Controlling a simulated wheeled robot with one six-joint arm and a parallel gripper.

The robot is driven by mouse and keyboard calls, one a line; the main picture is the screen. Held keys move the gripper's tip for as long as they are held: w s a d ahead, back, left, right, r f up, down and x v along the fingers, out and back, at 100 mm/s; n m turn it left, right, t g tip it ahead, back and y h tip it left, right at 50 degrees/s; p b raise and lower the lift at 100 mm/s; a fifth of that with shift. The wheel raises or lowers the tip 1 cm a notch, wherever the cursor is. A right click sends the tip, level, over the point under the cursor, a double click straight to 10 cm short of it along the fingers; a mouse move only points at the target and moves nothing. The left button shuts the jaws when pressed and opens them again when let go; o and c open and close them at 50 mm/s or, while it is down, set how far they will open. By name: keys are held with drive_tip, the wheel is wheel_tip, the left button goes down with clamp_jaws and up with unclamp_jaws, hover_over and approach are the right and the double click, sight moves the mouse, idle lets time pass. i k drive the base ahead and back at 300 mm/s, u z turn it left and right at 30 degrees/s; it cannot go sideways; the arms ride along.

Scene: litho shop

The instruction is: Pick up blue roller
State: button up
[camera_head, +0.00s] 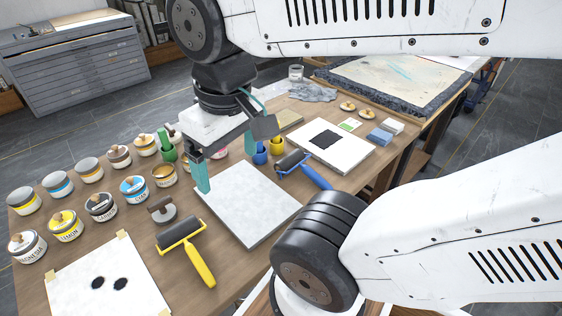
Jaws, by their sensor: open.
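The blue roller (319,178) has a blue handle and frame with a dark cylinder. It lies on the wooden table to the right of the white slab, its cylinder near the white board with the black square. Part of its handle end is close to my arm's dark joint. My gripper (228,163) has two teal fingers spread apart with nothing between them. It hangs over the far left part of the white slab (245,207), left of the blue roller.
A yellow roller (199,266) lies at the front of the table. Several ink tins (133,188) stand in rows at left. A white board (342,158) with a black square lies behind the blue roller. Blue and yellow cups (276,146) stand near the gripper. A taped paper (108,284) lies at front left.

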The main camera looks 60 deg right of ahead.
sight(314, 177)
drive_tip(key=z, duration=0.5)
drive_tip(key=k, duration=1.2)
drive_tip(key=z, duration=0.55)
drive_tip(key=i, duration=0.9)
drive_tip(key=z, duration=0.35)
